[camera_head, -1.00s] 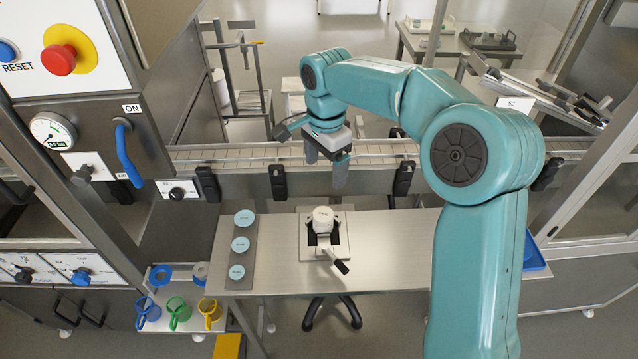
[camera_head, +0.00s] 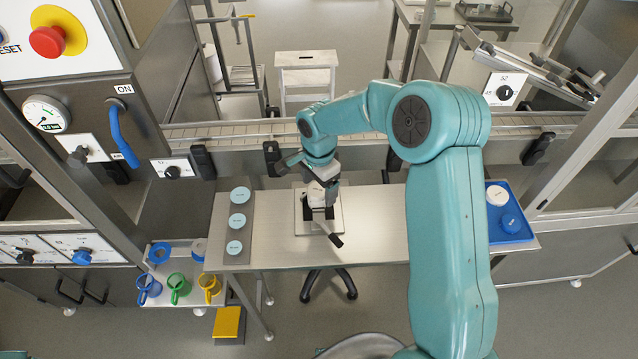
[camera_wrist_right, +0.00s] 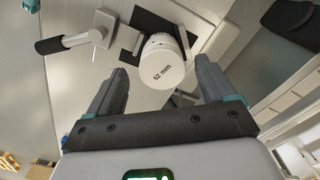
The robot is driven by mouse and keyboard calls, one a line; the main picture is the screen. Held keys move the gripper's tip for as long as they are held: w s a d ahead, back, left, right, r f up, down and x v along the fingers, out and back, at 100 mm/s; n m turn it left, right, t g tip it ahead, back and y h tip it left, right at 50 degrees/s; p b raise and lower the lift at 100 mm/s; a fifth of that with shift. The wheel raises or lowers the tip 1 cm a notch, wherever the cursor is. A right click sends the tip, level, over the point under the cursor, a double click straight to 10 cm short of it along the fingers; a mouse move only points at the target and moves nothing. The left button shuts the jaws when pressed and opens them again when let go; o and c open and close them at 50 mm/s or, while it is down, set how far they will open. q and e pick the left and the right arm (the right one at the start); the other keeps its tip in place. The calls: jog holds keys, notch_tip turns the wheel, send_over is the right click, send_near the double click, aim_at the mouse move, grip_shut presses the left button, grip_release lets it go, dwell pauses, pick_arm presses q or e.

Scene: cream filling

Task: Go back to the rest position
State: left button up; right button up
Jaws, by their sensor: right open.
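My right gripper (camera_head: 322,190) hangs over the clamp fixture on the steel table and partly hides it in the head view. In the right wrist view my right gripper (camera_wrist_right: 163,78) is open, with its two dark fingers apart. The fixture has a black-handled lever (camera_head: 336,240), which also shows in the wrist view (camera_wrist_right: 50,46). My left gripper is not in view.
A grey strip with light-blue discs (camera_head: 238,221) lies left of the fixture. A blue tray (camera_head: 519,232) with a white and a blue round piece is at the right. Coloured mugs (camera_head: 179,287) stand on a low shelf. A conveyor (camera_head: 245,132) runs behind the table.

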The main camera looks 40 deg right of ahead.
jog(key=shift+w+a+f, duration=0.1)
jog(key=shift+w, duration=0.05)
jog(key=shift+c, duration=1.2)
jog(key=c, duration=0.9)
jog(key=o, duration=0.3)
jog(key=shift+c, duration=1.3)
jog(key=shift+m+b, duration=2.1)
jog(key=shift+m, duration=0.8)
